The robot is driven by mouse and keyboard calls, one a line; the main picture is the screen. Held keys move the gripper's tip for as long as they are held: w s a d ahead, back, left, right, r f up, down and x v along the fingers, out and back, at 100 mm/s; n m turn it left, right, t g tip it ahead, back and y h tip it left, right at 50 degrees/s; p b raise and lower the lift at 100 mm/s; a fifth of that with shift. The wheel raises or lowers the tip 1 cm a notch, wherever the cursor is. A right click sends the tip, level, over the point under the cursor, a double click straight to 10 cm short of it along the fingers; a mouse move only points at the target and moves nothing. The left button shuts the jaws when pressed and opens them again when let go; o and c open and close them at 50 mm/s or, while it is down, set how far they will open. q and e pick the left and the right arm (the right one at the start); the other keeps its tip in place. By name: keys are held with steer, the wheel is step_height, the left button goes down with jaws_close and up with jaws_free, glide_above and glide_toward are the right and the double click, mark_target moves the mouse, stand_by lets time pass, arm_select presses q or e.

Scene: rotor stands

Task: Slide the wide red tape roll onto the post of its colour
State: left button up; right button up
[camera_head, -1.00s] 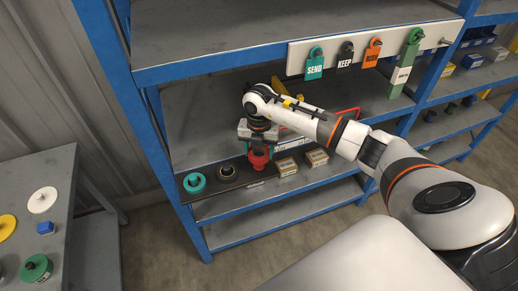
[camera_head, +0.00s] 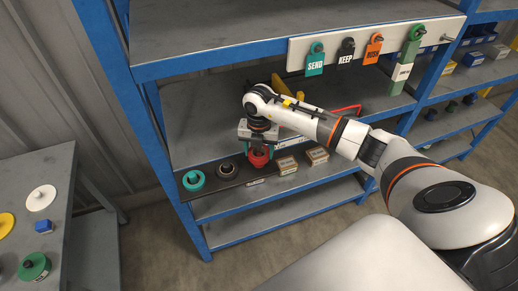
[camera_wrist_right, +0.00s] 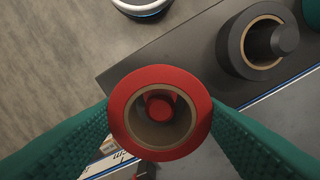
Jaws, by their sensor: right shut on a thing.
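The wide red tape roll (camera_wrist_right: 118,118) is between the green finger pads of my right gripper (camera_wrist_right: 160,112), which is shut on it from both sides. In the head view the red roll (camera_head: 259,158) hangs below the gripper over the right part of the dark stand (camera_head: 240,184). Through the roll's hole in the wrist view I see the round top of a red post (camera_wrist_right: 161,106), a little above the hole's centre. I cannot tell how far down the post the roll sits. My left gripper is not in view.
On the same stand, a black roll (camera_head: 227,171) sits around its post, with a teal roll (camera_head: 194,181) to its left. Small boxes (camera_head: 287,165) stand just right of the stand. A shelf board (camera_head: 290,22) is above, and a blue upright (camera_head: 160,130) is at left.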

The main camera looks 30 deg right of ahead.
mark_target(259, 155)
steer(key=shift+f+b, duration=0.75)
steer(key=shift+f, duration=0.35)
steer(key=shift+f, duration=0.1)
steer(key=shift+f+b, duration=0.35)
steer(key=shift+b, duration=0.1)
stand_by(0.4)
stand_by(0.4)
steer(key=o, duration=1.3)
